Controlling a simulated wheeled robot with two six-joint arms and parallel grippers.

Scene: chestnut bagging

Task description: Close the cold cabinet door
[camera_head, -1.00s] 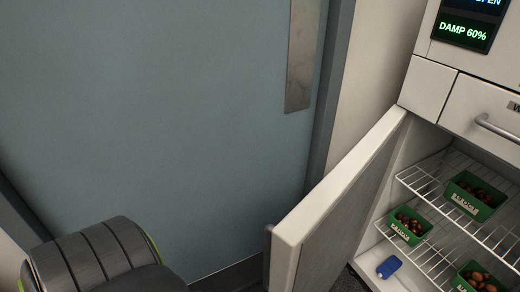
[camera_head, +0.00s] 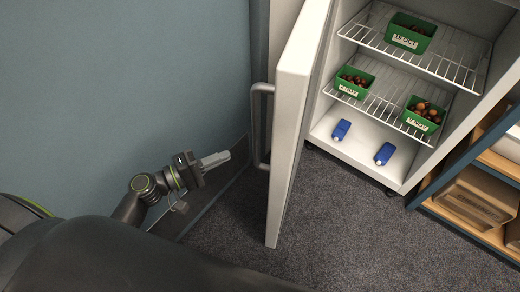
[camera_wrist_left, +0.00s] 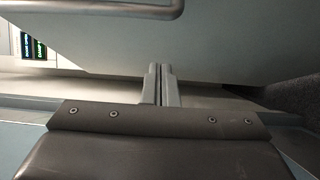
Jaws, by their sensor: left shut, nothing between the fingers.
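The cold cabinet door (camera_head: 291,125) is white and stands wide open, seen nearly edge-on in the head view. Its grey bar handle (camera_head: 257,125) is on the outer face, to the left. The cabinet (camera_head: 352,148) is open, with its wire shelves showing. My left gripper (camera_head: 222,158) is shut and empty, to the left of the door and its handle, apart from the handle. In the left wrist view the shut fingers (camera_wrist_left: 159,84) point toward the door's pale face (camera_wrist_left: 220,45), with the handle (camera_wrist_left: 100,8) at the top. My right gripper is not in view.
Green labelled boxes of chestnuts (camera_head: 410,33) stand on the shelves, and blue objects (camera_head: 341,130) lie on the cabinet floor. A shelf unit with a brown box (camera_head: 474,198) is at the right. A blue-grey wall (camera_head: 110,80) is close behind my left arm. The grey floor (camera_head: 345,225) is clear.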

